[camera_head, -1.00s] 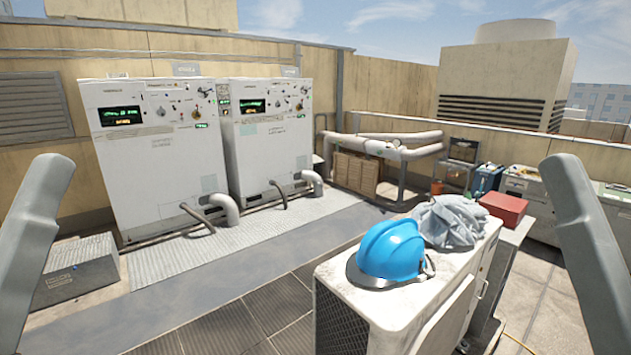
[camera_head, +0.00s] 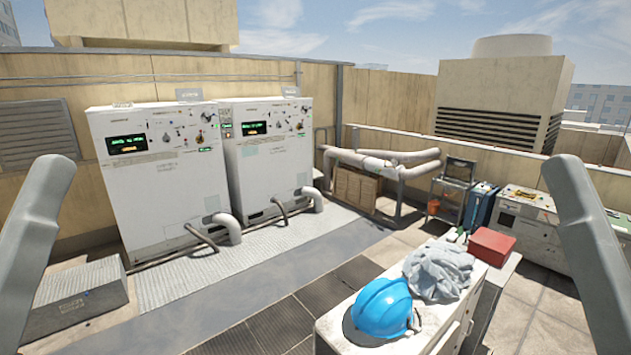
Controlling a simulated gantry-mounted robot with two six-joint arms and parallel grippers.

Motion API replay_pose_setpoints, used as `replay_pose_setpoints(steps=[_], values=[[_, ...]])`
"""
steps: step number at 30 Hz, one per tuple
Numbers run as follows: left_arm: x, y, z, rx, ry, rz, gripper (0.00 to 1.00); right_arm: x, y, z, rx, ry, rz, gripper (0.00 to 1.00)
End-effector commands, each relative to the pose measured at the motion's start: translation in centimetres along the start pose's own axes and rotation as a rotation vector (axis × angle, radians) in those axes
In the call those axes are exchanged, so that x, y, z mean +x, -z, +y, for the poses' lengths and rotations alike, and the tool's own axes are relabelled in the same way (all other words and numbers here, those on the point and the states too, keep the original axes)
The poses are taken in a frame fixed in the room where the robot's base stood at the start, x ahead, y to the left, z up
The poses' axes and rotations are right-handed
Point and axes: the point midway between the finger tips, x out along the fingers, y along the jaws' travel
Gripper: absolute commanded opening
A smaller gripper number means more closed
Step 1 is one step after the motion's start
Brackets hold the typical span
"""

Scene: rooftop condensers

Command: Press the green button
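Two white condenser cabinets stand side by side against the back wall, a left cabinet (camera_head: 163,190) and a right cabinet (camera_head: 268,165). Each has a control panel with a dark green-lit display, at left (camera_head: 127,144) and at right (camera_head: 254,128), plus several small knobs and indicators. A small green spot (camera_head: 205,149) shows on the left panel; I cannot tell whether it is a button or a label. My left and right arm links show at the picture's edges, well in front of the cabinets. Neither gripper's fingers are in view.
A white unit (camera_head: 331,333) at the front bears a blue hard hat (camera_head: 383,308) and a grey cloth (camera_head: 438,272). A red box (camera_head: 492,246) lies behind them. Pipes (camera_head: 385,160) run at the back. A low grey box (camera_head: 75,297) sits at left.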

Motion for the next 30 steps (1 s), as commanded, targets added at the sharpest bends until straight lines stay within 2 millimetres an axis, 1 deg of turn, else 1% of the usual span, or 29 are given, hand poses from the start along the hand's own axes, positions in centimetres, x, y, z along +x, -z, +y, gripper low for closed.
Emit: replay_pose_setpoints(steps=[1, 2, 3, 8, 12, 15, 30], values=[[-0.01, 0.00, 0.00, 0.000, 0.000, 0.000, 0.69, 0.00, 0.00, 0.00, 0.000, 0.000, 0.000, 0.82], [0.00, 0.00, 0.00, 0.000, 0.000, 0.000, 0.69, 0.00, 0.00, 0.00, 0.000, 0.000, 0.000, 0.77], [0.00, 0.00, 0.00, 0.000, 0.000, 0.000, 0.69, 0.00, 0.01, 0.00, 0.000, 0.000, 0.000, 0.69], [0.01, 0.02, 0.00, 0.000, 0.000, 0.000, 0.69, 0.01, 0.02, 0.00, 0.000, 0.000, 0.000, 0.41], [0.02, 0.03, 0.00, 0.000, 0.000, 0.001, 0.69, 0.01, 0.02, -0.01, 0.000, 0.000, 0.000, 0.15], [0.02, 0.04, 0.00, 0.000, 0.000, 0.001, 0.69, 0.01, 0.02, 0.00, 0.000, 0.000, 0.000, 0.00], [0.02, 0.05, 0.00, 0.000, 0.000, 0.001, 0.69, 0.01, 0.02, 0.00, 0.000, 0.000, 0.000, 0.00]])
